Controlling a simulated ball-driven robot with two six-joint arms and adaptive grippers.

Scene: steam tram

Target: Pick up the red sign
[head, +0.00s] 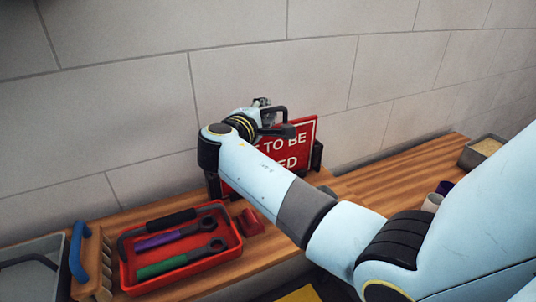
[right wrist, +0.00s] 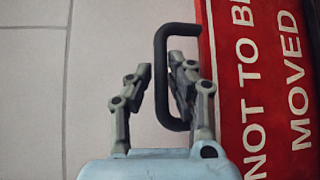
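The red sign (head: 304,132) with white lettering stands upright on the wooden bench in a dark holder (head: 317,156), against the wall. My right forearm hides part of it. Its black handle (head: 284,110) sticks up from the top edge. In the right wrist view the sign (right wrist: 236,70) is at the right and its handle (right wrist: 161,50) is in the middle. My right gripper (head: 262,103) is at the handle. In the right wrist view its fingers (right wrist: 160,80) are apart, one on each side of the handle's bar; I cannot tell whether they touch it. My left gripper is not in view.
A red tray (head: 127,277) with several tools lies on the bench (head: 375,185) at the left, with a small red block (head: 251,222) beside it. A grey bin (head: 40,246) is at far left. Cups (head: 432,202) and a box (head: 483,152) stand at the right.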

